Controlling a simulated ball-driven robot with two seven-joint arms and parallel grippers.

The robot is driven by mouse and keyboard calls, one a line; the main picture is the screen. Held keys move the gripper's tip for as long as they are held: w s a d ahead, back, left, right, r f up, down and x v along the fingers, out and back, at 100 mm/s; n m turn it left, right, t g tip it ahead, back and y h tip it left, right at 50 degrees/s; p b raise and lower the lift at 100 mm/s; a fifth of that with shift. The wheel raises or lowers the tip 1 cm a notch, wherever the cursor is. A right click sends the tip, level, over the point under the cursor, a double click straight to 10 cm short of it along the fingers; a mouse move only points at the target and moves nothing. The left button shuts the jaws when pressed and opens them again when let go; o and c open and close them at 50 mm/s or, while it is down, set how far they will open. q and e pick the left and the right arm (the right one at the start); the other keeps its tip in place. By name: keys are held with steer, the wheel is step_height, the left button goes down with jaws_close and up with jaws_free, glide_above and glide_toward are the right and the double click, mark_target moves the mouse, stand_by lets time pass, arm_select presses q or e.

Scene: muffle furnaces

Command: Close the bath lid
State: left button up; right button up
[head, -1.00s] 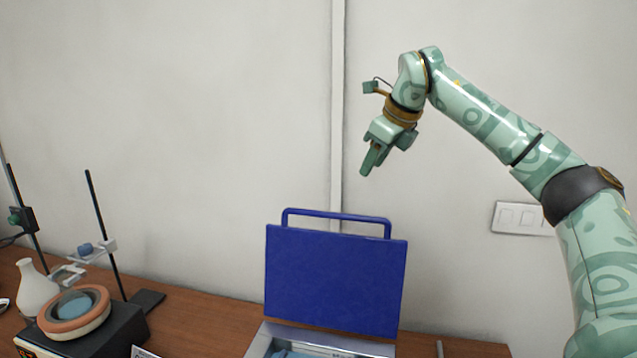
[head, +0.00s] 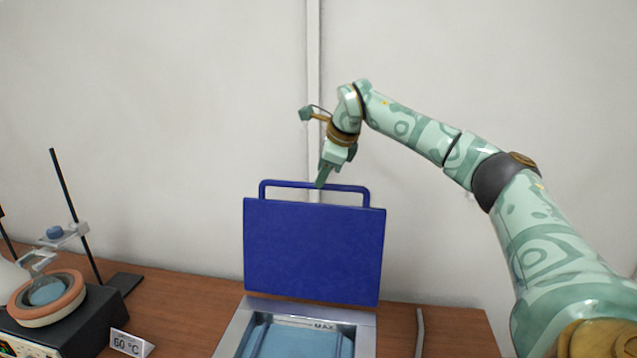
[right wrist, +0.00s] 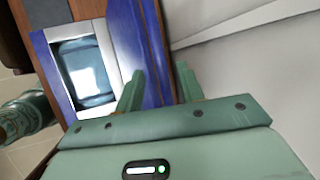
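The bath lid (head: 315,250) is a blue panel standing upright, open, at the back of the metal water bath (head: 365,335). Its blue handle (head: 364,190) forms a loop along the top edge. My right gripper (head: 321,182) is at the top bar of the handle, pointing down. In the right wrist view its two fingers (right wrist: 160,90) are apart, with blue lid (right wrist: 128,40) between and beyond them. I cannot tell whether they touch the handle. The bath (right wrist: 55,38) with its pale blue inside shows to the left there. My left gripper is not in view.
A black hotplate (head: 85,335) with a round orange-rimmed dish (head: 70,300) and a stand rod (head: 75,215) are at the left. The wall is close behind the lid. Bare wooden table (head: 455,330) lies right of the bath.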

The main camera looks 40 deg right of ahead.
steer(key=shift+x, duration=1.55)
jaws_close()
steer(key=shift+s, duration=0.1)
